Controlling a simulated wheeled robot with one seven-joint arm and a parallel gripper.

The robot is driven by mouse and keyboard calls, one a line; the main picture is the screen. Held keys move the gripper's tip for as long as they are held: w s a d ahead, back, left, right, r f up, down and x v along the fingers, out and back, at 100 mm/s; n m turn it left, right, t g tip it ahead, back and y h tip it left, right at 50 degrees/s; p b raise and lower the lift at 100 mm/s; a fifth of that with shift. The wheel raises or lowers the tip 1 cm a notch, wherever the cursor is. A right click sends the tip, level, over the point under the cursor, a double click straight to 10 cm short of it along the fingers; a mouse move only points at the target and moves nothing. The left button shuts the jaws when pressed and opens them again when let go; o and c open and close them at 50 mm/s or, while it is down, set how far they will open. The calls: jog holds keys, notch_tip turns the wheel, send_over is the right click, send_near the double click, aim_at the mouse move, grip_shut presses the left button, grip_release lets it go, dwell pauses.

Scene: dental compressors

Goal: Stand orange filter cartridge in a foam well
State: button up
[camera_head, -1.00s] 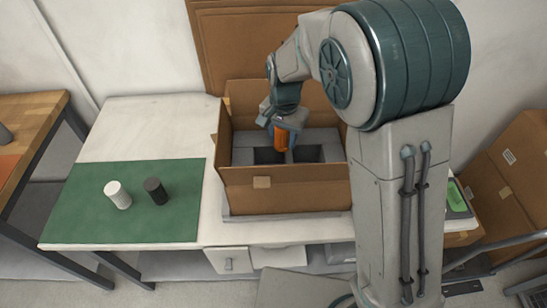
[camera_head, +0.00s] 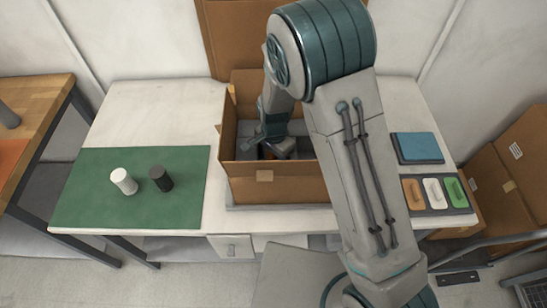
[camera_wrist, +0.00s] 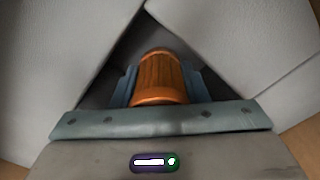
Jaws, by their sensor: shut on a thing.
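The orange filter cartridge (camera_wrist: 158,78) is between the two fingers of my gripper (camera_wrist: 158,90) in the wrist view, and the gripper is shut on it. My arm hides the box's right part.
A white cylinder (camera_head: 123,181) and a black cylinder (camera_head: 160,178) stand on the green mat (camera_head: 90,205) at the left. At the right are a blue pad (camera_head: 417,147) and a tray (camera_head: 447,208) with orange, white and green pieces. The box walls stand close around my gripper.

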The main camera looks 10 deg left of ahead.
jog(key=shift+f, duration=0.8)
jog(key=shift+f, duration=0.1)
jog(key=o, duration=0.7)
notch_tip(320, 180, up, 12)
jog(key=shift+d+r+b, duration=0.1)
jog(key=shift+r+b, duration=0.1)
jog(key=shift+b, duration=0.3)
jog(key=d+r+n+y, duration=0.1)
jog(key=d+r+n, duration=0.1)
jog(key=d+r, duration=0.6)
jog(key=s+d+r+n+t, duration=0.1)
jog(key=s+d+r+n, duration=0.1)
jog(key=s+d, duration=0.5)
jog(key=s+d+r+n+t+h, duration=0.1)
jog(key=s+d+r, duration=0.4)
jog(key=d, duration=0.5)
jog(key=shift+s+d+n+t, duration=0.35)
jog(key=shift+s+n+t, duration=0.4)
jog(key=shift+s, duration=0.3)
